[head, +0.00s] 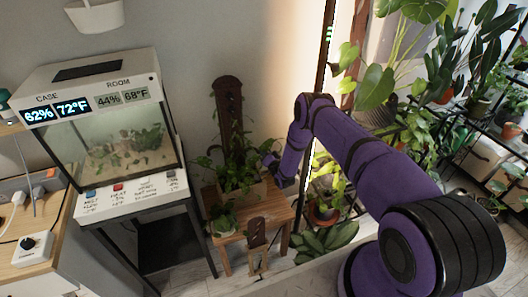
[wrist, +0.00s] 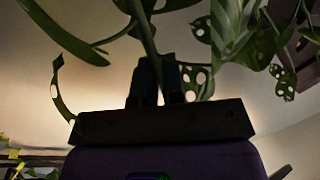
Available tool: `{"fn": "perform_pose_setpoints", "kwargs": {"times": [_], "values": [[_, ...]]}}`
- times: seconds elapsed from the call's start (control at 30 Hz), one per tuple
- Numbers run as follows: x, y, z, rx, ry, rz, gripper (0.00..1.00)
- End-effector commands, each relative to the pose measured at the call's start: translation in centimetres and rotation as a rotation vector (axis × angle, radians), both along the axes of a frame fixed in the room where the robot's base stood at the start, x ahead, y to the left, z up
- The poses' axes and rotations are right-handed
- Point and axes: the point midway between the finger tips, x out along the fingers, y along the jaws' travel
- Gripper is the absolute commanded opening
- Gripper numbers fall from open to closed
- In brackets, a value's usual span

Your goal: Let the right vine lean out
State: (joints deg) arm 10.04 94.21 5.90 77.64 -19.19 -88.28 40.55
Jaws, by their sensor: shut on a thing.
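A leafy vine plant (head: 236,160) grows from a planter (head: 247,195) in front of a tall dark brown support board (head: 228,104). My gripper (head: 268,163) is at the right side of the foliage, small and partly lost among the leaves. In the wrist view my gripper (wrist: 158,66) has its dark fingers close together on a green vine stem (wrist: 148,38). The stem runs up from between the fingertips, with leaves, some with holes, around it. Where the vine is fastened to the board is too small to tell.
The planter stands on a wooden stool (head: 283,214), with a small potted plant (head: 222,219) at its left. A glass case (head: 110,140) on a black stand is at left. A yellow-green potted plant (head: 325,190) and shelves of plants stand close at right.

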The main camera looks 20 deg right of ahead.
Motion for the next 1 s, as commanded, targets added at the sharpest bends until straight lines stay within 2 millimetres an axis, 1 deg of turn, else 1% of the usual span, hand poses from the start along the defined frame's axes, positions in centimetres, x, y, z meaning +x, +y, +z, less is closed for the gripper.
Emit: {"fn": "perform_pose_setpoints", "kwargs": {"times": [0.17, 0.2, 0.27, 0.57, 0.67, 0.77, 1.0], "values": [[-0.1, 0.1, -0.2, -0.001, 0.004, 0.001, 0.00], [-0.1, 0.1, -0.2, -0.001, 0.004, 0.001, 0.19], [-0.1, 0.1, -0.1, -0.001, 0.004, 0.001, 0.32], [-0.1, 0.0, -0.1, -0.001, 0.002, 0.001, 0.33], [-0.7, -0.1, -0.2, -0.001, 0.004, 0.001, 0.33], [-2.0, -0.3, -0.4, 0.000, 0.004, 0.000, 0.33], [-6.4, -0.9, -1.0, 0.000, 0.006, 0.000, 0.33]]}}
